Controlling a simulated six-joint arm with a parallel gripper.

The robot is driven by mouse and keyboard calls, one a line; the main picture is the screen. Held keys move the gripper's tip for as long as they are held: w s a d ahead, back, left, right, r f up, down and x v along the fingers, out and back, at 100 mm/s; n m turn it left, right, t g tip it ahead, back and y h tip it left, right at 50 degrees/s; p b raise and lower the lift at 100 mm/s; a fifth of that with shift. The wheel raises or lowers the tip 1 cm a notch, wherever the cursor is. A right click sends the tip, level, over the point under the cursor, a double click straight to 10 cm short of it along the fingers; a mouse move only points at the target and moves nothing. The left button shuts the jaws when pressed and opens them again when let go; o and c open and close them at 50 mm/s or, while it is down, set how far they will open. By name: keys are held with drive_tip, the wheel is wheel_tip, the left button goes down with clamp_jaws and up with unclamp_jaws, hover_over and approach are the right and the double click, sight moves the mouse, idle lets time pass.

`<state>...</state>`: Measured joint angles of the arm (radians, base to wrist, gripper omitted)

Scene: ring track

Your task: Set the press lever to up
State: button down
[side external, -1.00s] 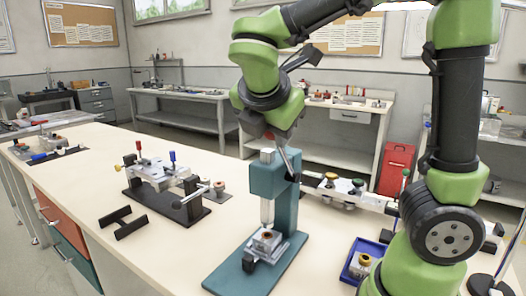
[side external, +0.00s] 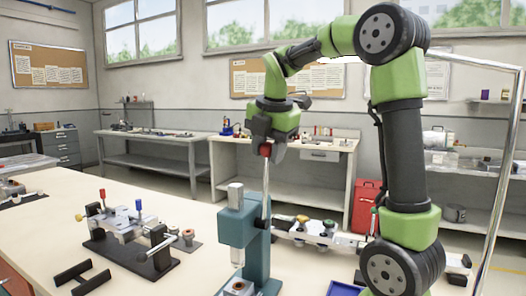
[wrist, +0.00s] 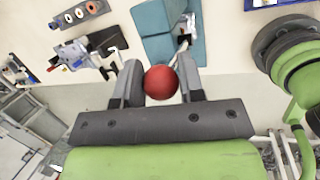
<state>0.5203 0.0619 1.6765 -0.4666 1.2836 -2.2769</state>
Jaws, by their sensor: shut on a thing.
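The teal press (side external: 236,226) stands on the bench, with a pale ram at its front. Its thin metal lever (side external: 265,188) rises nearly straight up from the press's right side. The lever ends in a red ball knob (side external: 265,150). My gripper (side external: 266,147) is above the press, shut on this knob. In the wrist view the red knob (wrist: 160,82) sits between the two fingers, with the teal press (wrist: 165,32) beyond it. The knob hides much of the lever there. The bottom of the press is cut off in the side view.
A clamp fixture (side external: 130,236) with red and blue handles stands left of the press. A blue tray (side external: 343,288) is at the lower right.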

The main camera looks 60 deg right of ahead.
drive_tip(key=shift+d+f, duration=0.1)
drive_tip(key=shift+d, duration=0.4)
drive_tip(key=c, duration=0.8)
unclamp_jaws()
drive_tip(key=shift+o, duration=0.2)
drive_tip(key=v, duration=0.7)
drive_tip(key=shift+r, duration=0.25)
drive_tip(key=shift+a, duration=0.1)
